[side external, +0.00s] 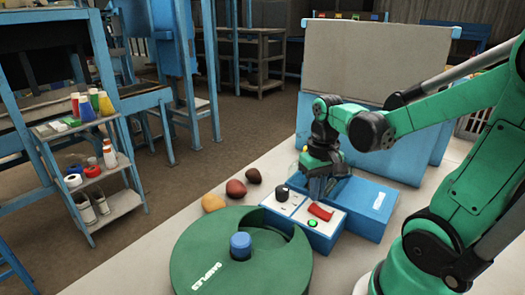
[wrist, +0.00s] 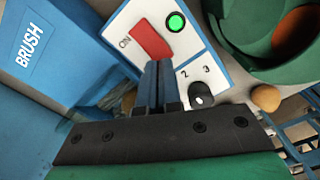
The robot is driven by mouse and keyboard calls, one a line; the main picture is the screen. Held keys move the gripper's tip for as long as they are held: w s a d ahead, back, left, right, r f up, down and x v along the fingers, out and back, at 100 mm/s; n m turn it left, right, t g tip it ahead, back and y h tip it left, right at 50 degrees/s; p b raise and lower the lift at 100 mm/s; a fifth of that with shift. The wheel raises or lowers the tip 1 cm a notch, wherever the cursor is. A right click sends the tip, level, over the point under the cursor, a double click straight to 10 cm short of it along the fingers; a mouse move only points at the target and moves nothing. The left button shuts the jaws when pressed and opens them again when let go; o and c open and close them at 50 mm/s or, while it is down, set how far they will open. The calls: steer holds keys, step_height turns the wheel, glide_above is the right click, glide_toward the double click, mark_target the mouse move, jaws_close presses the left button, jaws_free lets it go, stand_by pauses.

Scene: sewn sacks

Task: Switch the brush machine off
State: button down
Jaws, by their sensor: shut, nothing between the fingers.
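The brush machine is a blue box (side external: 372,222) with a BRUSH label (wrist: 42,52). Beside it is a white-topped control panel (wrist: 199,48) with a red rocker switch (wrist: 152,40) marked ON, a lit green lamp (wrist: 176,22) and a black knob (wrist: 201,94) near the numbers 2 and 3. In the side view the red switch (side external: 320,211) and green lamp (side external: 312,223) also show. My gripper (wrist: 158,63) is shut and empty, pointing down over the panel. Its fingertips appear close to the switch's near edge in the wrist view; I cannot tell whether they touch it.
A round green SAMPLES container (side external: 190,255) with a blue knob (side external: 240,246) stands beside the panel. Several small rounded sacks, including an orange one (side external: 213,202), lie behind it. A grey-and-blue board (side external: 375,65) stands behind the arm. A shelf cart (side external: 95,170) is at left.

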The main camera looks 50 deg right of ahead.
steer(key=shift+f, duration=1.25)
stand_by(0.9)
steer(key=shift+r, duration=3.5)
steer(key=w+a+n+t, duration=0.5)
steer(key=a+n+t, duration=0.1)
steer(key=a, duration=0.5)
steer(key=shift+w+r+t, duration=0.35)
steer(key=shift+t, duration=0.25)
